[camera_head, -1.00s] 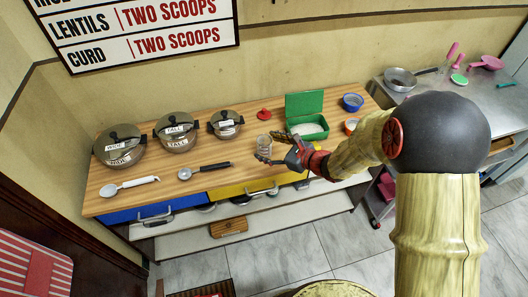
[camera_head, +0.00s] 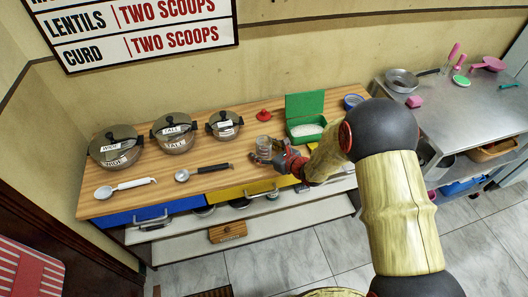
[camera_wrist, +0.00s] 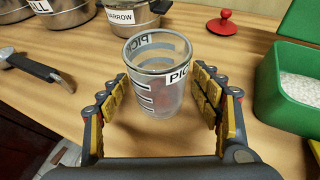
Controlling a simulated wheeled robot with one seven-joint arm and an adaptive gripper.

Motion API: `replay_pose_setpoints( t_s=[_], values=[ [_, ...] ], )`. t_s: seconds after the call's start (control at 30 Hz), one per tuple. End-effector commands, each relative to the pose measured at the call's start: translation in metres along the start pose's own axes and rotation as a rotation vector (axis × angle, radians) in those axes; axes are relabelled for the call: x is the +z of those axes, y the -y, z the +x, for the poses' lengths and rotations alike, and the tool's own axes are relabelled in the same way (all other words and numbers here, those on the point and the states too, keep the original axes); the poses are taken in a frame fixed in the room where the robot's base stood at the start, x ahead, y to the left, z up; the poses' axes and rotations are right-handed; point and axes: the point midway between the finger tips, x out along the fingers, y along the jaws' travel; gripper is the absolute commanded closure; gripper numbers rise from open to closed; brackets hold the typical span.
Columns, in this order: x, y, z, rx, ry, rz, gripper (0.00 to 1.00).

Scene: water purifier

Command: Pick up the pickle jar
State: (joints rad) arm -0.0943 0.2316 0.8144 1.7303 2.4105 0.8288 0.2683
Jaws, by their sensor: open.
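The pickle jar (camera_wrist: 158,88) is a clear, open-topped container with a white label reading "PICK" and dark level marks. It stands upright on the wooden counter. In the wrist view my gripper (camera_wrist: 168,98) is open, with one yellow-padded finger on each side of the jar. A gap shows between the jar and each finger. In the head view the jar (camera_head: 264,143) stands just beyond my gripper (camera_head: 266,158), partly hidden by it.
A green box (camera_wrist: 291,85) with white grains and a raised lid stands close on the right. A red lid (camera_wrist: 222,22) lies behind. Labelled pots (camera_head: 175,134) stand left, with a black-handled ladle (camera_head: 205,172) and a white-handled spoon (camera_head: 125,187) in front.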

Motion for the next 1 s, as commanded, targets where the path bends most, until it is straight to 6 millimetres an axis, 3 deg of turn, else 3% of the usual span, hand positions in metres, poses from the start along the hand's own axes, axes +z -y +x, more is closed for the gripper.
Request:
replay_pose_setpoints(
  t_s=[0.23,1.0],
  values=[
    [0.0012,0.0,0.0018,0.0,0.001,0.0,0.36],
    [0.001,0.0,0.0016,0.0,0.0,0.0,0.8]
  ],
)
